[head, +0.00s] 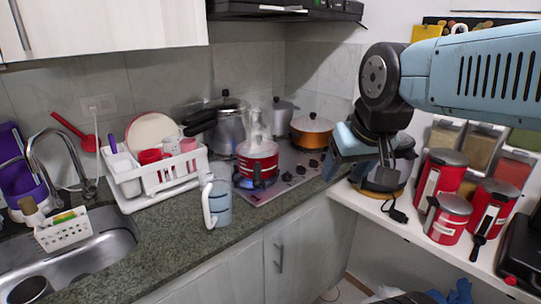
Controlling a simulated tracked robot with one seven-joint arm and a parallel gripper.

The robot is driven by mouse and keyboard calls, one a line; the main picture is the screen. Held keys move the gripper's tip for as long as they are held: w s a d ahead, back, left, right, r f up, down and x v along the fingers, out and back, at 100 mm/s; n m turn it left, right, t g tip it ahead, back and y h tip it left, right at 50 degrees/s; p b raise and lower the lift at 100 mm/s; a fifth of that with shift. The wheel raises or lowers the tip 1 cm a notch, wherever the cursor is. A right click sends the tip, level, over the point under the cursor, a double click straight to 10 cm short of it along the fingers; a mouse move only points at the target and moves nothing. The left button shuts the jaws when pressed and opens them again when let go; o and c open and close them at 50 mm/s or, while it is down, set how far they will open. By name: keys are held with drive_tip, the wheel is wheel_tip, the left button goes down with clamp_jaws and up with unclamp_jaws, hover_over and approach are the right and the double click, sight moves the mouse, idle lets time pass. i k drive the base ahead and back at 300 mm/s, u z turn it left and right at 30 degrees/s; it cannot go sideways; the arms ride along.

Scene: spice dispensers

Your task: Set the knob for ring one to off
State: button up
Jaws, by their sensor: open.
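The stove (268,193) is a steel cooktop set in the counter, with a row of dark knobs (300,170) along its right side. Which knob belongs to ring one cannot be told, and the knob positions are too small to read. A blue flame (246,183) shows under a red pot (257,160) on the front ring. A large pressure cooker, a grey pot and an orange pot (311,131) stand behind. My gripper (343,160) is open, right of the knobs and apart from them, near the counter's right end. My arm's wrist hides part of what lies behind.
A glass jug (216,203) stands at the counter's front edge, left of the stove. A white dish rack (153,176) and sink (70,263) are further left. Red canisters (441,176) and spice dispensers (478,147) stand on the right shelf, beside my arm.

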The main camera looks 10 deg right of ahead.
sight(286, 177)
drive_tip(key=k, duration=0.4)
drive_tip(key=u, duration=0.5)
drive_tip(key=i, duration=0.8)
drive_tip(key=u, duration=0.35)
